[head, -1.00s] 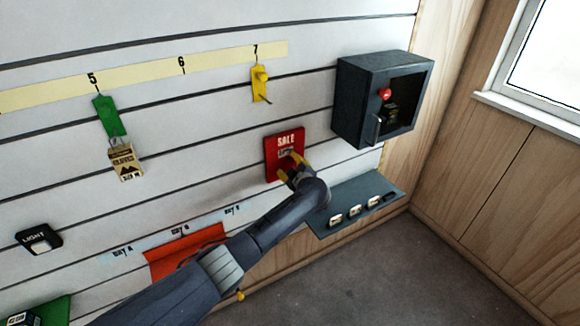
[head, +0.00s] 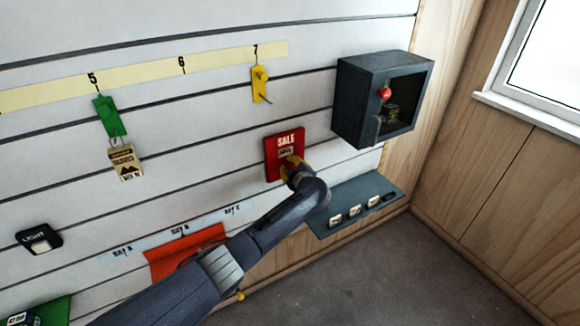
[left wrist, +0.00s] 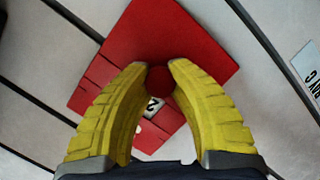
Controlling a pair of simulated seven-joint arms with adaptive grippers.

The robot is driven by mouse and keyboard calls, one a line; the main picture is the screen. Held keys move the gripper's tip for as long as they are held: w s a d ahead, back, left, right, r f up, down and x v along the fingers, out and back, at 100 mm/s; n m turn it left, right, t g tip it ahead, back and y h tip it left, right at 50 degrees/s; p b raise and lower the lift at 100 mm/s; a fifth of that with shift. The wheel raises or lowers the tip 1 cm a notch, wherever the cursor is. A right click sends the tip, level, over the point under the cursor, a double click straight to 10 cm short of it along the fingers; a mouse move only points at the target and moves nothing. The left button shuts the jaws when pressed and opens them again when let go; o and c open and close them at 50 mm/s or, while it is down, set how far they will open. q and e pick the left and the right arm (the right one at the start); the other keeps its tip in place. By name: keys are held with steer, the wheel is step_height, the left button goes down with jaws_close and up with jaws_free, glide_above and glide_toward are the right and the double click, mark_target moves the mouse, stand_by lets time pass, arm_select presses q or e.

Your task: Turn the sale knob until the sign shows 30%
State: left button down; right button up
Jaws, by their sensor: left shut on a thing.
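The red sale sign (head: 271,160) hangs on the slatted wall, right of centre in the head view. It fills the middle of the left wrist view (left wrist: 195,42). A small display window shows under the word SALE, but its number is too small to read; in the left wrist view the window (left wrist: 155,104) is partly hidden, with a digit that looks like 2. My left gripper (head: 291,167) is at the sign's lower part. In the left wrist view its yellow fingers (left wrist: 159,66) are shut on the round red knob (left wrist: 159,79). My right gripper is not in view.
A dark open-fronted box (head: 358,100) with a red button is mounted right of the sign. A grey shelf (head: 345,198) with several small tagged items lies below right. Green (head: 110,117) and yellow (head: 258,78) hook plates are on the wall.

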arm_select(q)
steer(key=shift+f, duration=0.1)
steer(key=n+t, duration=0.1)
steer(key=n, duration=0.1)
steer(key=shift+s+f+n+h, duration=0.1)
steer(key=shift+s+n+h, duration=0.05)
steer(key=shift+n+h, duration=0.2)
steer(key=n+t+h, duration=0.1)
steer(key=n, duration=0.3)
steer(key=shift+t, duration=0.4)
steer(key=n+t, duration=0.1)
steer(key=n, duration=0.3)
steer(key=shift+d, duration=0.1)
steer(key=shift+n+t+y, duration=0.35)
steer(key=shift+n+t, duration=0.25)
steer(key=shift+n, duration=1.35)
